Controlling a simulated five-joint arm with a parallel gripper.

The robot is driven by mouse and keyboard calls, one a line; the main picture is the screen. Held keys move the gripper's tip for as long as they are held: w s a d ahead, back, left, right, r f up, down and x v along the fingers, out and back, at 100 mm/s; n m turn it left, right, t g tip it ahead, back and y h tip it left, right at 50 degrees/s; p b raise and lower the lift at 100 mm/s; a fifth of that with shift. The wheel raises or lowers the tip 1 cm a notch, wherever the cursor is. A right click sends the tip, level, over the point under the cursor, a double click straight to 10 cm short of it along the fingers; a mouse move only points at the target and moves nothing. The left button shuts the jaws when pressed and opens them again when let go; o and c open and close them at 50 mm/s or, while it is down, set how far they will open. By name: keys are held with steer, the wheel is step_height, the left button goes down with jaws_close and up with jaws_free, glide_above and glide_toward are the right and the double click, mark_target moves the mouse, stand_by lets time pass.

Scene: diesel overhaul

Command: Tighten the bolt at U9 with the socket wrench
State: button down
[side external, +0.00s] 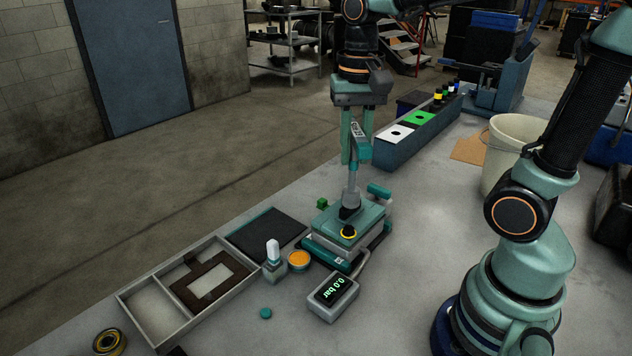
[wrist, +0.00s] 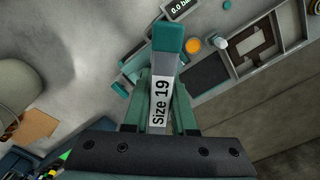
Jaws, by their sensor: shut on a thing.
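My gripper (side external: 356,150) is shut on the socket wrench (side external: 360,141), which has a teal end and a white label. In the wrist view the wrench (wrist: 168,62) lies between the fingers and its label reads "Size 19". In the side view its grey shaft runs down to a dark socket end (side external: 350,211) at the top of the teal and grey block (side external: 372,216). I cannot tell whether the socket is seated. No U9 mark is readable, and the bolt is not visible.
A gauge box (side external: 333,298) reading 0.0 bar stands in front of the block. A sectioned tray (side external: 160,316), a dark mat (side external: 266,234), a white-capped bottle (side external: 273,254) and an orange-topped tin (side external: 299,260) are left. A bucket (side external: 512,137) stands right.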

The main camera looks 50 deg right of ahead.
mark_target(352, 189)
steer(key=n, duration=0.5)
steer(key=f+n, duration=0.1)
steer(key=n, duration=0.5)
steer(key=f+n, duration=0.1)
steer(key=n, duration=0.2)
steer(key=shift+f, duration=1.6)
steer(key=shift+f, duration=0.15)
